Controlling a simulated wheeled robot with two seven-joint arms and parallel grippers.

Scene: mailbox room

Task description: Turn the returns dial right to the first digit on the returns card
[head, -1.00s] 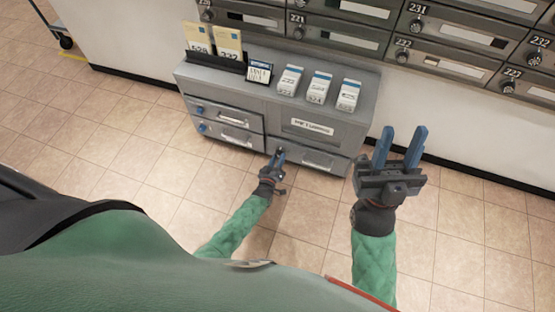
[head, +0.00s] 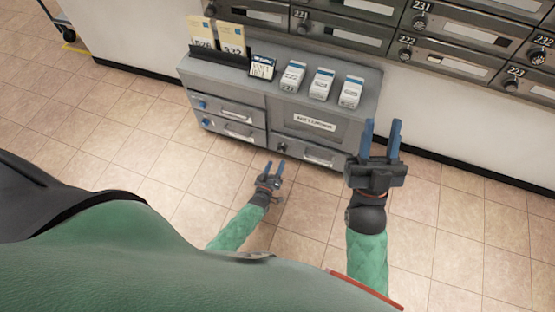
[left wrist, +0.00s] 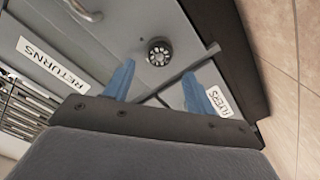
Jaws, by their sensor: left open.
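The returns dial (left wrist: 158,52) is a round dark knob with a light centre. It sits on the grey cabinet front between the RETURNS label (left wrist: 53,66) and the FLYERS label (left wrist: 219,101). In the head view the dial (head: 281,147) is small, and its setting is unreadable. My left gripper (head: 275,166) is open and empty in front of the dial, apart from it; its blue fingers also show in the left wrist view (left wrist: 157,85). My right gripper (head: 382,130) is open and empty, right of the cabinet. A small dark-framed card (head: 263,67) stands on the cabinet; its print is too small to read.
The grey cabinet (head: 232,92) has drawers with blue knobs at left. Several white boxes (head: 322,84) and upright yellow cards (head: 232,38) stand on top. Numbered mailboxes (head: 455,55) line the wall behind. The tiled floor (head: 130,150) in front is clear.

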